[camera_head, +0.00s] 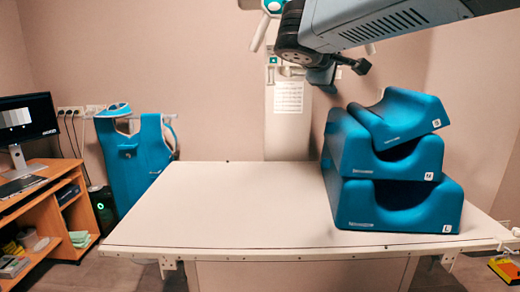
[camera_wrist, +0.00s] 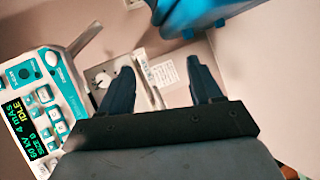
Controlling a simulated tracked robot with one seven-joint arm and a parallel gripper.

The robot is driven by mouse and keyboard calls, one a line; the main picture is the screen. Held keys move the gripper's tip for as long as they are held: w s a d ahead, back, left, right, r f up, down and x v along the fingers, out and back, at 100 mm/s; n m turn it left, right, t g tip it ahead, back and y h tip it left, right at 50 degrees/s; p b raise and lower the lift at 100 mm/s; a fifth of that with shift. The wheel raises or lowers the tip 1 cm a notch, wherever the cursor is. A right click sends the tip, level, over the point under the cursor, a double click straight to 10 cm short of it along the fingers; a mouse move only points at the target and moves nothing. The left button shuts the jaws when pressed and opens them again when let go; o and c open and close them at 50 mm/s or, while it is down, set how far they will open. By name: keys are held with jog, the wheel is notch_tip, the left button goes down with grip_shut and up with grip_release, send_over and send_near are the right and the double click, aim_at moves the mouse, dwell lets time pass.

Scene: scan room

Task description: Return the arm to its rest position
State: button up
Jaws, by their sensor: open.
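My gripper (camera_head: 346,74) hangs from my arm at the top of the head view, high above the back of the table and just up and left of the blue blocks. In the wrist view, the two dark fingers of my gripper (camera_wrist: 162,82) stand wide apart with nothing between them. The gripper is open and empty.
Blue cradle-shaped blocks are stacked at the table's right: the large block (camera_head: 400,217), the middle block (camera_head: 355,158) and a tilted top block (camera_head: 408,113). The white table (camera_head: 220,215) is bare at left and centre. A control panel (camera_wrist: 42,105) shows beside the gripper.

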jog(key=s+d+f+m+g+y, duration=0.3)
jog(key=s+f+m, duration=0.2)
jog(key=s+f, duration=0.6)
jog(key=s+d+f+m+g+y, duration=0.3)
jog(key=s+f+m+y, duration=0.1)
jog(key=s+f, duration=0.6)
jog(key=shift+s+f+m+y, duration=0.35)
jog(key=shift+s+m, duration=0.15)
jog(key=shift+m, duration=0.4)
